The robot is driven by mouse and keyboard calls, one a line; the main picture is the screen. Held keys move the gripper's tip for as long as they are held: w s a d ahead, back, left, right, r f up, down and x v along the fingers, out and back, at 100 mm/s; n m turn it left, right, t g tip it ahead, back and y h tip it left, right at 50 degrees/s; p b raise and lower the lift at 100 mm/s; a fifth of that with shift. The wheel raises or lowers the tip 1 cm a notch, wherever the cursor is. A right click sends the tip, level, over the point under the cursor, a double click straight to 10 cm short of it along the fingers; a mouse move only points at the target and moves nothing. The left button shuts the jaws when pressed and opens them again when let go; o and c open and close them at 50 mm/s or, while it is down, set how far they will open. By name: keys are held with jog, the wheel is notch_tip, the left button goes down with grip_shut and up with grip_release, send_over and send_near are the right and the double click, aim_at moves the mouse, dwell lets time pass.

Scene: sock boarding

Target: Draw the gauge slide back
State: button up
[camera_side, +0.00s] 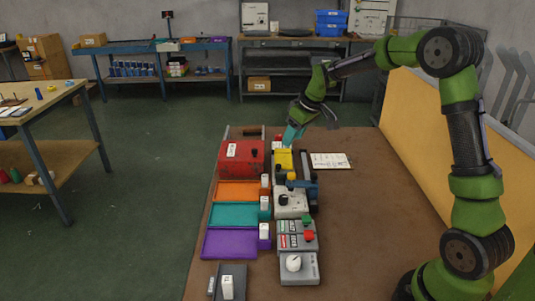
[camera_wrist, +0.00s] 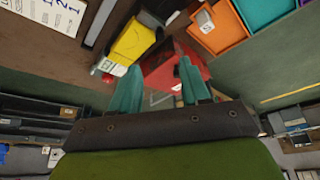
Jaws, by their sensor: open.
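A station with a yellow block (camera_side: 283,160), a blue cross-piece (camera_side: 303,184) and a grey-white body with a black knob (camera_side: 290,203) stands mid-table. Which part is the gauge slide I cannot tell for sure. The yellow block also shows in the wrist view (camera_wrist: 134,42), beyond my left fingertip. My gripper (camera_side: 293,134) is at the far end of the station, above and behind the yellow block. Its teal fingers are apart in the wrist view (camera_wrist: 158,80), with nothing held between them. A red box (camera_wrist: 174,70) lies beyond the fingers.
The red box (camera_side: 240,157) with a black knob stands left of the station. Orange (camera_side: 237,191), teal (camera_side: 235,214) and purple (camera_side: 230,243) trays line the left. Button boxes (camera_side: 296,236) and a dial box (camera_side: 298,267) sit nearer. A paper sheet (camera_side: 331,160) lies right; the table's right is clear.

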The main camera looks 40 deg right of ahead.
aim_at(279, 165)
jog(key=x, duration=1.1)
jog(key=shift+w+f, duration=0.2)
jog(key=shift+f, duration=0.1)
grip_shut()
